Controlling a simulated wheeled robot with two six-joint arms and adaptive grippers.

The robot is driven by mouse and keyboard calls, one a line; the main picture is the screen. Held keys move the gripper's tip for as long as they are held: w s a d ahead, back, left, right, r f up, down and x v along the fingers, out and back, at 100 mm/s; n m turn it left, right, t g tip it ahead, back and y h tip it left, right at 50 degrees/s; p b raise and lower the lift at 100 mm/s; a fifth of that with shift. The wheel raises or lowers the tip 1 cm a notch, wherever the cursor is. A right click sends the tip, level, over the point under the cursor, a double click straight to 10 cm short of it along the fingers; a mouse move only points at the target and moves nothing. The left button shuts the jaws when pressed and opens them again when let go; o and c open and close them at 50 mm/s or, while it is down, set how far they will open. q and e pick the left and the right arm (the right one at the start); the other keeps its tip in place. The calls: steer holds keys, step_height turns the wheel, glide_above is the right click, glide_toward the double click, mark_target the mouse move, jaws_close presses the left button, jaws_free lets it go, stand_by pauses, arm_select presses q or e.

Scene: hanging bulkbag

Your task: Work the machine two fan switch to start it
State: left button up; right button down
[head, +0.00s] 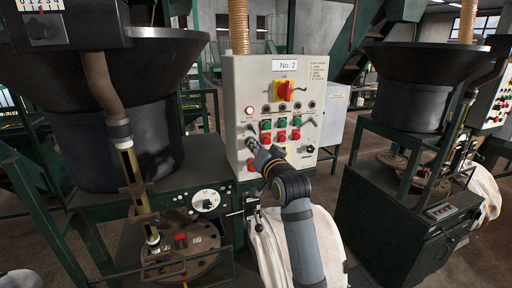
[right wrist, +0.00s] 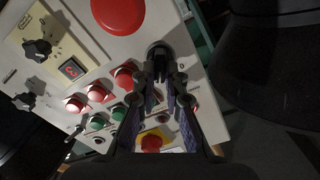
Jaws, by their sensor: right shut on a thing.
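The control panel of machine two (head: 240,85), labelled "No. 2", stands upright in the middle of the head view. My right gripper (head: 251,145) is at the lower left of the panel's face. In the right wrist view, its fingers (right wrist: 161,78) are shut on a black switch knob (right wrist: 158,49), which sits at the panel's edge near a large red button (right wrist: 118,12). The knob is mostly hidden by my gripper in the head view. Its label cannot be read, and its turned position is unclear. My left gripper is not in view.
Red and green buttons (head: 281,123) sit just right of my gripper. A red switch on a yellow plate (head: 284,90) is above them. A dark hopper (head: 120,60) stands left, another machine (head: 400,180) right. A white bag (head: 272,235) is below the panel.

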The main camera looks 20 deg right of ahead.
steer(key=c, duration=1.4)
jaws_free()
steer(key=s, duration=1.2)
steer(key=shift+d, duration=0.2)
steer(key=shift+f, duration=0.1)
